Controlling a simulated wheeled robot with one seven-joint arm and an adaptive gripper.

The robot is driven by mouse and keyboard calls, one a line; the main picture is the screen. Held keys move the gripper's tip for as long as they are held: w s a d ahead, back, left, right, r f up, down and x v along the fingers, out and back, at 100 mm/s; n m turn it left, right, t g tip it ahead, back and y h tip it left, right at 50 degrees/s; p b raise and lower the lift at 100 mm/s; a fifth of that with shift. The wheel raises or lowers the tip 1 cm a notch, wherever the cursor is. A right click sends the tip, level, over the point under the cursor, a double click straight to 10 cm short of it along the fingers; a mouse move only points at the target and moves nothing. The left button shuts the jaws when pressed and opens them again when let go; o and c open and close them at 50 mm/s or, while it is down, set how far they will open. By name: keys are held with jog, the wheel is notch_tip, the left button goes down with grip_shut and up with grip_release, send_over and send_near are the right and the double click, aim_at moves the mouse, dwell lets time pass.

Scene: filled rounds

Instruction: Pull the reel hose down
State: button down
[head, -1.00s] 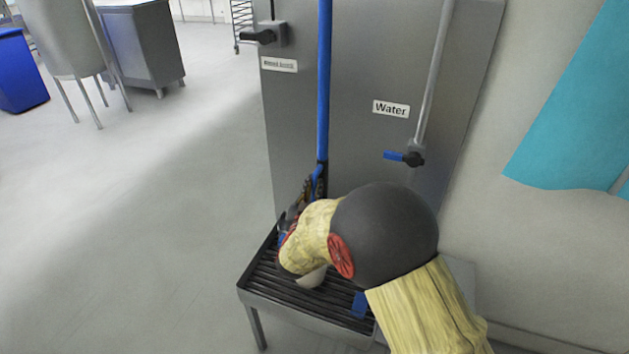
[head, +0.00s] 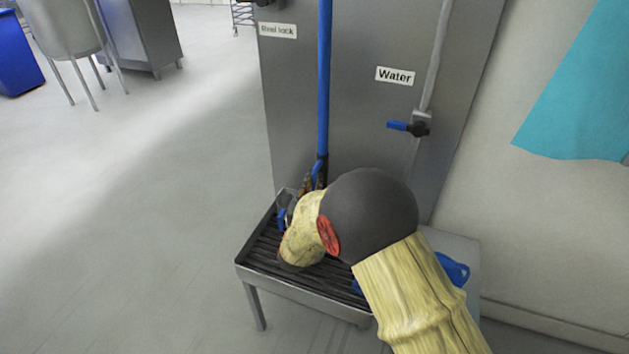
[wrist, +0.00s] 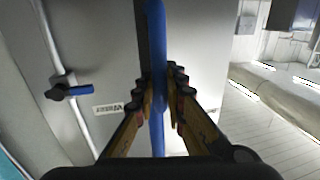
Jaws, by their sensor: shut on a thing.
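The blue reel hose (head: 323,85) hangs straight down in front of the grey metal panel. In the wrist view the hose (wrist: 156,60) runs upright between my two fingers. My gripper (head: 316,178) is shut on its lower part, just above the slatted metal stand. In the wrist view my gripper (wrist: 160,95) has a finger on each side of the hose. My arm hides part of the stand and whatever lies behind it.
The panel has a "Water" label (head: 394,76), a valve with a blue handle (head: 408,125) and a label at upper left (head: 277,30). The slatted stand (head: 262,283) is below. A blue thing (head: 452,268) shows behind my arm. Open floor lies left.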

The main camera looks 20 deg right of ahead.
jog(key=c, duration=1.9)
grip_release()
jog(key=v, duration=1.2)
